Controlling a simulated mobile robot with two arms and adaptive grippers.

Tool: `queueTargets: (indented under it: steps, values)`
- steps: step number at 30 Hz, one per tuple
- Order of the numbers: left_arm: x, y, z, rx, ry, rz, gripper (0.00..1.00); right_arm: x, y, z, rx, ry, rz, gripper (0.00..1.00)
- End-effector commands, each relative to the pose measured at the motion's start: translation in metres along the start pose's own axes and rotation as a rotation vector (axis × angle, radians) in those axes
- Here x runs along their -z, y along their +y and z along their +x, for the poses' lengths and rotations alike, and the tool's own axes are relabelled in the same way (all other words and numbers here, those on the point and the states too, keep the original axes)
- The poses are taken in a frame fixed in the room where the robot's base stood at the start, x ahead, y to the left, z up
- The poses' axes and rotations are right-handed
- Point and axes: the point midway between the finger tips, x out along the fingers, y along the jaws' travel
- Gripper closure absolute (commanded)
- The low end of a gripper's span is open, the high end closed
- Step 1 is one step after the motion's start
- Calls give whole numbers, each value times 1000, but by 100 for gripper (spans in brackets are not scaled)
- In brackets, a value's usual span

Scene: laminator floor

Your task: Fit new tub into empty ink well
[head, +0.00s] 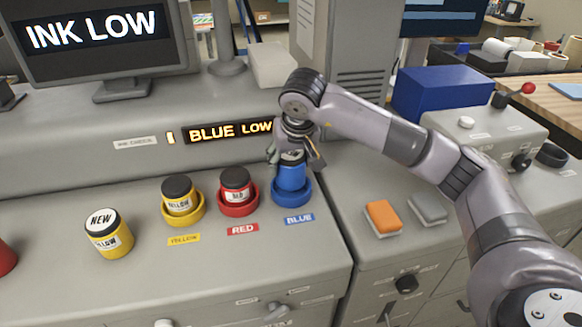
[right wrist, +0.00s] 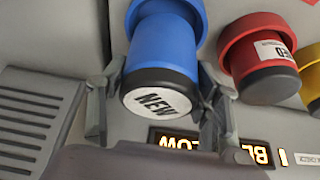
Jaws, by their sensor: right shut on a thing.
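The new blue tub (head: 291,176) stands upright in the blue ink well (head: 292,196) behind the BLUE label. Its black-rimmed white lid, marked NEW, shows in the right wrist view, with the blue body (right wrist: 163,52) running into the wider blue ring (right wrist: 133,14). I cannot tell whether its base rests on the well floor. My right gripper (head: 294,150) comes from above and is shut on the tub near its lid, one finger on each side; it also shows in the right wrist view (right wrist: 163,97). My left gripper is not in view.
A red tub (head: 236,185) and a yellow tub (head: 179,195) sit in their wells to the left. A NEW yellow tub (head: 109,236) stands free farther left. An orange block (head: 383,217) and a grey block (head: 428,209) lie to the right. The display (head: 229,131) reads BLUE LOW.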

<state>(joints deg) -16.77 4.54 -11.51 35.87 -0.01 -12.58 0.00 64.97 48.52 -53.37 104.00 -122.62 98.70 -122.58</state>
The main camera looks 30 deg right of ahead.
Motion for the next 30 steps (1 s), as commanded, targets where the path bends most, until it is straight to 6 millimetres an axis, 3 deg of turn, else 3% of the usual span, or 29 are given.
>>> queueTargets:
  steps: [7, 22, 23, 30]
  values:
    - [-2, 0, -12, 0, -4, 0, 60, -12, 0, 27, -1, -2, 1, 86]
    - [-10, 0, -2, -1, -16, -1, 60, -15, 0, 36, 0, 0, 0, 86]
    - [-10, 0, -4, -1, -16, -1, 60, -15, 0, 35, -1, -2, 0, 40]
    - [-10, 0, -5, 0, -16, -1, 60, -15, 0, 34, -1, -2, 0, 24]
